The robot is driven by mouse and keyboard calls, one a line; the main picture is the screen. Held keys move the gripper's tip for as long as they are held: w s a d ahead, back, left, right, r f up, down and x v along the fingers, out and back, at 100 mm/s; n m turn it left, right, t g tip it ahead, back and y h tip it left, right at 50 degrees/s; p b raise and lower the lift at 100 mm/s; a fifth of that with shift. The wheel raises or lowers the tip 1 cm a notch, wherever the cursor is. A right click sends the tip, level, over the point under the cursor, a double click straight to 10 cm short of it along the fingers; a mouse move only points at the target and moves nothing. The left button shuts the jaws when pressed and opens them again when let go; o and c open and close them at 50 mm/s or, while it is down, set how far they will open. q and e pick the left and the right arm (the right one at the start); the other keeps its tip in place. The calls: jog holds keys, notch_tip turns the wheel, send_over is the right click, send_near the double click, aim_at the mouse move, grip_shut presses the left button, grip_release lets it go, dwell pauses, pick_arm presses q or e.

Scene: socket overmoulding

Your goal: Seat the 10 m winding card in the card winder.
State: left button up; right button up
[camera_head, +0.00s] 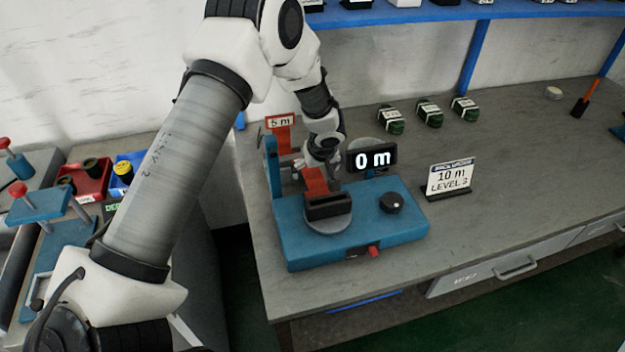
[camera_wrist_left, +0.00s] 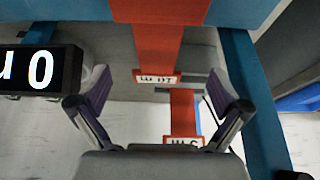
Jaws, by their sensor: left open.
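The blue card winder (camera_head: 350,235) stands on the bench with a black slotted block (camera_head: 328,206) on its disc and a display reading 0 m. The orange-red 10 m card (camera_head: 316,181) stands upright right behind or in that block; I cannot tell whether it is fully down. In the left wrist view its label (camera_wrist_left: 157,77) appears upside down, between my fingers. My left gripper (camera_head: 320,165) is open around the upper part of this card; its two fingers (camera_wrist_left: 160,95) stand apart from it on both sides. My right gripper is out of view.
The orange-red 5 m card (camera_head: 281,124) stands behind at the left by a blue post (camera_head: 271,165). The display (camera_head: 372,158) is close to the gripper's right. A 10 m sign (camera_head: 450,178) and several dark green bundles (camera_head: 430,113) are on the bench. The bench's right middle is clear.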

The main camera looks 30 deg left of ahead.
aim_at(315, 178)
pick_arm(q)
jog(key=p+x, duration=0.1)
jog(key=x, duration=0.1)
jog(key=p+x, duration=0.1)
jog(key=shift+w+d+f, duration=0.15)
jog(key=shift+w+f, duration=0.1)
jog(key=shift+f, duration=0.15)
jog(key=shift+a+f, duration=0.3)
jog(key=shift+f, duration=0.05)
jog(key=shift+d+r, duration=0.1)
jog(key=shift+d, duration=0.05)
jog(key=c, duration=1.1)
jog(key=shift+o, duration=0.2)
notch_tip(315, 178, up, 10)
jog(key=b, duration=0.2)
